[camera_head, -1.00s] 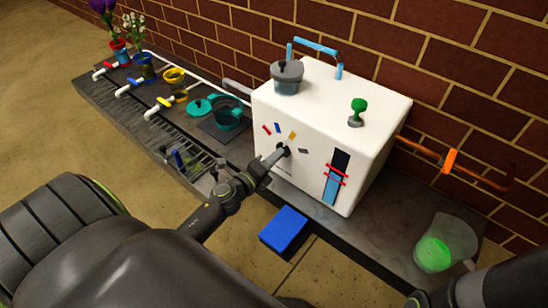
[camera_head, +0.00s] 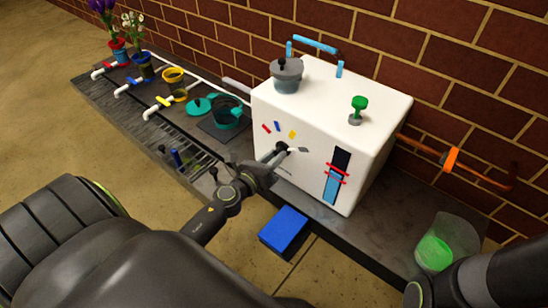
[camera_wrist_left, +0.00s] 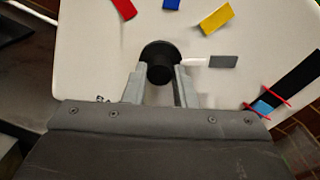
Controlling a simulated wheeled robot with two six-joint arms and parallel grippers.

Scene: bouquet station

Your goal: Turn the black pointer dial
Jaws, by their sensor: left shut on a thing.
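The black pointer dial (camera_wrist_left: 160,58) is on the front face of the white box (camera_head: 355,103), with red, blue, yellow and grey marks around it. In the left wrist view its white pointer sticks out to the right toward the grey mark (camera_wrist_left: 223,62). My left gripper (camera_wrist_left: 160,82) is shut on the dial's knob, with one finger on each side.
A clear beaker with green liquid (camera_head: 434,252) stands right. A grey pot (camera_head: 286,76) and green valve knob (camera_head: 358,108) top the box. Flower pots and coloured-valve pipes line the left.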

